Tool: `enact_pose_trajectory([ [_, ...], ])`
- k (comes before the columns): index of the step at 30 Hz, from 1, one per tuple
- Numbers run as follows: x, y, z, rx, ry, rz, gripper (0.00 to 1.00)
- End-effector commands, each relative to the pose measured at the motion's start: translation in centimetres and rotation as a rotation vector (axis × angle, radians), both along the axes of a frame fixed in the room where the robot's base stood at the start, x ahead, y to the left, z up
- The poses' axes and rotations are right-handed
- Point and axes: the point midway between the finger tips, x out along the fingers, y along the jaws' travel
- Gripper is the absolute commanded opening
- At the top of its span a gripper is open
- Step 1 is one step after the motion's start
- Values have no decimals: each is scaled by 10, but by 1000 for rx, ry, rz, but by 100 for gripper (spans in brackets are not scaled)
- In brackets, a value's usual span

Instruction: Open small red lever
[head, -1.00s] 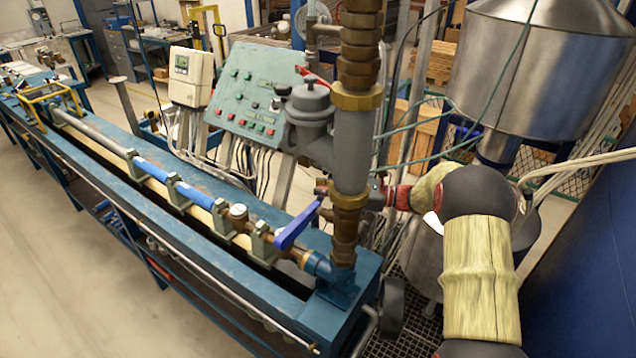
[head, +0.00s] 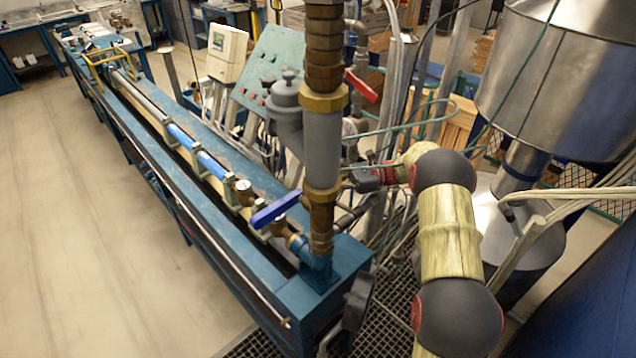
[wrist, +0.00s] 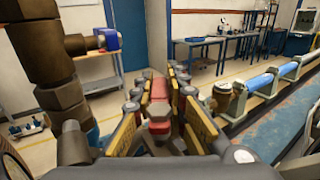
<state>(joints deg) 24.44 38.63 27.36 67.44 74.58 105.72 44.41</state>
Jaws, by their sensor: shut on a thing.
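In the wrist view, a small red lever (wrist: 158,92) sits between the yellow-padded fingers of my gripper (wrist: 160,110), which is shut on it. In the head view, my gripper (head: 368,179) is just right of the vertical brown and grey pipe (head: 322,150). The small lever cannot be made out there, and the valve it belongs to is not clear. The brown pipe also fills the left of the wrist view (wrist: 50,75).
A larger red handle (head: 361,86) is higher up, behind the pipe. A blue lever (head: 275,209) is on the blue bench (head: 215,245). A metal tank (head: 550,75) stands at right, with cables beside my arm. Floor left of the bench is clear.

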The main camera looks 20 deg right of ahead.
Motion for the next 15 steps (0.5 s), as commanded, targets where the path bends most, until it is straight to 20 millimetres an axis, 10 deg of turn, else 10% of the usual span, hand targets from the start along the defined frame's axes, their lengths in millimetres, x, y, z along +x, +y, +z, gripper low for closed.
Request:
enact_pose_trajectory([
  [14, -1, 0, 0, -1, 1, 11, 0],
  [15, -1, 0, 0, -1, 1, 11, 17],
])
